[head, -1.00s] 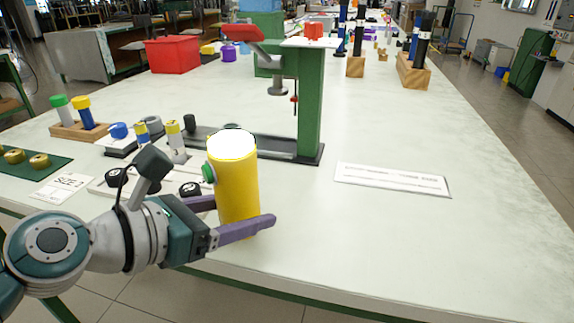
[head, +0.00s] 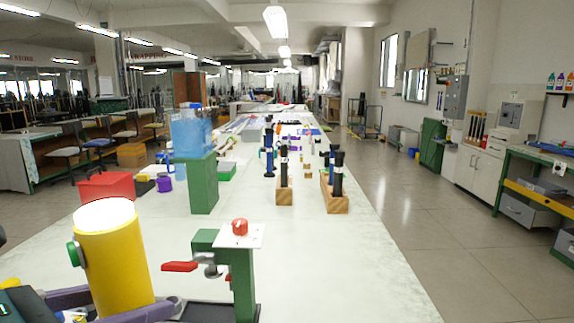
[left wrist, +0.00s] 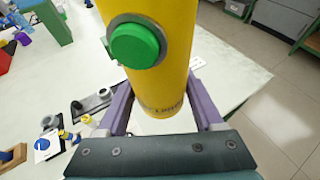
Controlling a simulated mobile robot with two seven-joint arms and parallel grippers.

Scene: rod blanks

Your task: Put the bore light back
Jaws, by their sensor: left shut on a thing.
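The bore light (head: 118,258) is a thick yellow cylinder with a glowing white top and a green button on its side. It stands roughly upright at the lower left of the head view. My left gripper (head: 132,307) is shut on it, with a purple finger on each side. The left wrist view shows the yellow body (left wrist: 165,82) between the fingers of the left gripper (left wrist: 162,106), green button towards the camera. I cannot tell whether its base touches the table. My right gripper is not in view.
A green stand with a red knob (head: 239,227) and red lever is just right of the light. Wooden blocks (head: 336,200) hold dark rods. The table's right front (head: 340,285) is clear.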

